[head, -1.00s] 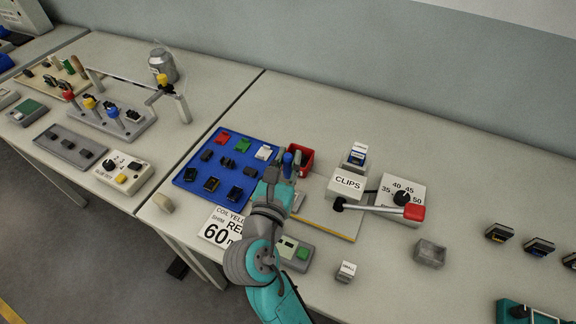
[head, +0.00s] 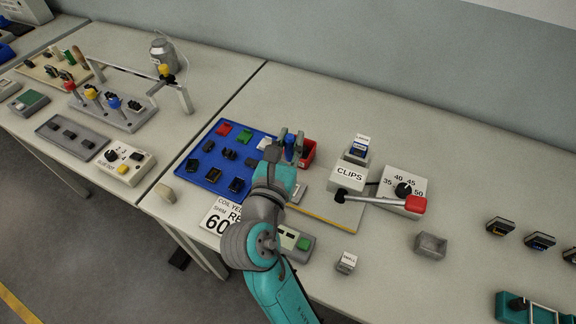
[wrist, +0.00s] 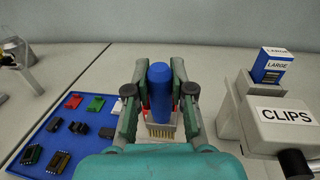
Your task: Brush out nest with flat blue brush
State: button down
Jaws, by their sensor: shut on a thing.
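My gripper (wrist: 158,100) is shut on the flat blue brush (wrist: 160,78), with a finger on each side of its blue handle. The pale bristles (wrist: 162,131) show below the handle, between the fingers. In the head view the blue brush (head: 290,145) stands upright at my gripper (head: 287,150), beside the red bin (head: 309,153). I cannot tell how far the bristles are from the bin or table. The clips fixture (head: 349,174) is to the right, its base partly hidden by my arm. I cannot make out the nest for certain.
A blue mat (head: 205,178) with several connectors lies left of my gripper. A red-ended lever (head: 415,204) sticks out right of the clips fixture, near the numbered dial box (head: 402,188). A small grey tray (head: 431,244) stands farther right, with bare table around it.

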jog(key=shift+f, duration=0.15)
jog(key=shift+w+a+f, duration=0.1)
jog(key=shift+a+f, duration=0.15)
jog(key=shift+f, duration=0.95)
jog(key=shift+w+a+f, duration=0.1)
jog(key=shift+a+f, duration=0.15)
jog(key=shift+f, duration=1)
jog(key=shift+w+a+f, duration=0.1)
jog(key=shift+a+f, duration=0.15)
jog(key=shift+f, duration=0.95)
jog(key=shift+f, duration=0.7)
jog(key=shift+d, duration=0.1)
jog(key=shift+s+d, duration=0.3)
jog(key=shift+d, duration=0.35)
jog(key=shift+a, duration=0.25)
jog(key=shift+w+a, duration=0.25)
jog(key=shift+a, duration=0.25)
jog(key=shift+d, duration=0.15)
